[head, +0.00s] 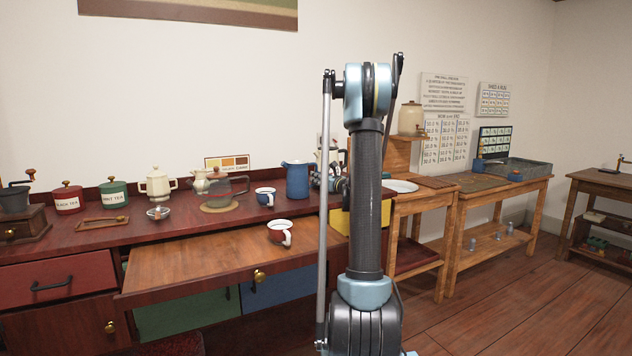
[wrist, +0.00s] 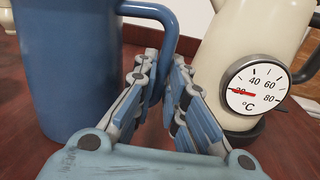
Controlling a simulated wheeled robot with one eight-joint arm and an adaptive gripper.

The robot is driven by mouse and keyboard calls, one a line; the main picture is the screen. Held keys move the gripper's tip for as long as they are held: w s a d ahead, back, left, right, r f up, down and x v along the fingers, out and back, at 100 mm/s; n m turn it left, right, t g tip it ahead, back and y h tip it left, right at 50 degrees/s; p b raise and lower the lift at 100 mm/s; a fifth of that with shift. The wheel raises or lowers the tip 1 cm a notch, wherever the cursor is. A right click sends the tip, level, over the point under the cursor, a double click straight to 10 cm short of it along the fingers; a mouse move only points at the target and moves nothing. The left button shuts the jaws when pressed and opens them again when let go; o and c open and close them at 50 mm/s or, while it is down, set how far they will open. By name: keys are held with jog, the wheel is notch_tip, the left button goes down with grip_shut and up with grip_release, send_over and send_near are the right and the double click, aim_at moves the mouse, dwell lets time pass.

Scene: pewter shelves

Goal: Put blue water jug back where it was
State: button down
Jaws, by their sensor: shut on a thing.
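The blue water jug (head: 298,181) stands upright on the red-brown counter, towards its right end. It fills the left of the wrist view (wrist: 65,65), with its handle (wrist: 168,30) facing my gripper. My gripper (wrist: 160,75) is shut on the lower part of the jug's handle, its fingers close to the counter top. In the head view my arm largely hides the gripper. The jug's base seems to rest on the counter; I cannot tell if there is a small gap.
A cream kettle with a temperature dial (wrist: 225,60) stands close right of my gripper. A blue-and-white mug (head: 265,197) and a glass teapot (head: 222,192) are left of the jug. Another mug (head: 280,232) sits on the pulled-out board (head: 200,268).

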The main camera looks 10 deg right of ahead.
jog(key=c, duration=1.7)
grip_release()
jog(key=shift+o, duration=0.2)
jog(key=v, duration=1.2)
jog(key=shift+s, duration=0.1)
